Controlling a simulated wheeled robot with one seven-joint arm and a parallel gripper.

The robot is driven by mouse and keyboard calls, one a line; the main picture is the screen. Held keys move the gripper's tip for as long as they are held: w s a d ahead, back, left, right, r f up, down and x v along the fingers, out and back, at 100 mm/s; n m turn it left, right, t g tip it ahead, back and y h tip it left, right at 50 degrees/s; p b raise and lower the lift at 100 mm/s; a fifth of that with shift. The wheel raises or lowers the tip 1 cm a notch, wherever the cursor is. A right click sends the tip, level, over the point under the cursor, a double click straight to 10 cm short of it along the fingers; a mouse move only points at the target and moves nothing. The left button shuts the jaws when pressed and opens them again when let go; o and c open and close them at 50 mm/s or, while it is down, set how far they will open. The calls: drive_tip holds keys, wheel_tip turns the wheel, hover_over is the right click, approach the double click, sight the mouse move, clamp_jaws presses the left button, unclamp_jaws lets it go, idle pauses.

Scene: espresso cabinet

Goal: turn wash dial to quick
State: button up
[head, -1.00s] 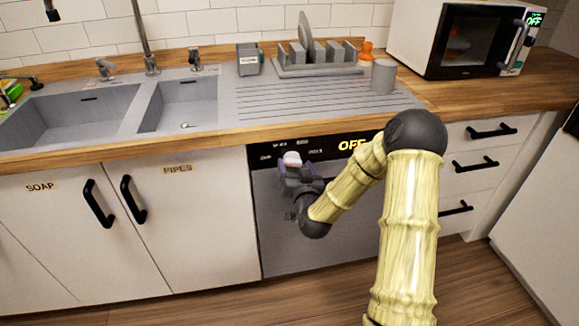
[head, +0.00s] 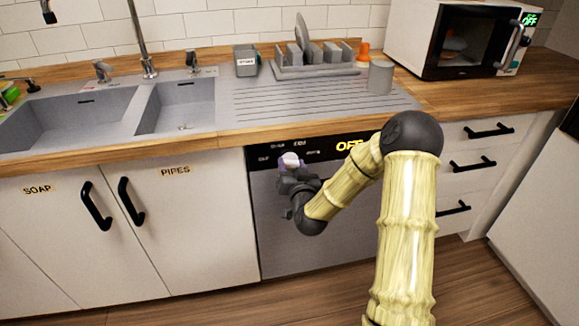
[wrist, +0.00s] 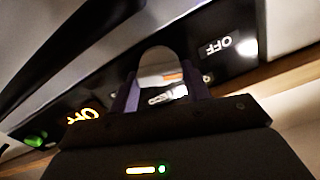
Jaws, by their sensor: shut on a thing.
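The wash dial (wrist: 157,60) is a pale rounded knob on the dishwasher's black control panel. My gripper (wrist: 162,84) has its two purple fingers on either side of it and is shut on it. In the head view my gripper (head: 291,166) is at the panel's left part and looks rolled, and the dial shows only as a pale spot. The dishwasher (head: 345,232) shows a yellow OFF display (head: 349,146). Small white labels surround the dial, and one in the wrist view reads OFF (wrist: 215,47). I cannot read the dial's pointer.
The wooden counter edge (head: 220,141) overhangs just above the panel. White doors marked SOAP and PIPES (head: 175,171) are at left, with a black handle (head: 131,201) close by. White drawers (head: 480,165) are at right. Open floor lies in front.

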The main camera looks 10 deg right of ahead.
drive_tip(key=shift+w+a+r, duration=0.1)
drive_tip(key=shift+c, duration=0.2)
drive_tip(key=shift+a+m, duration=0.15)
drive_tip(key=shift+m, duration=0.35)
drive_tip(key=m, duration=0.4)
drive_tip(key=shift+d+b, duration=0.35)
drive_tip(key=shift+o, duration=0.2)
drive_tip(key=m, duration=0.4)
drive_tip(key=shift+m, duration=0.3)
drive_tip(key=o, duration=1)
drive_tip(key=shift+c, duration=0.2)
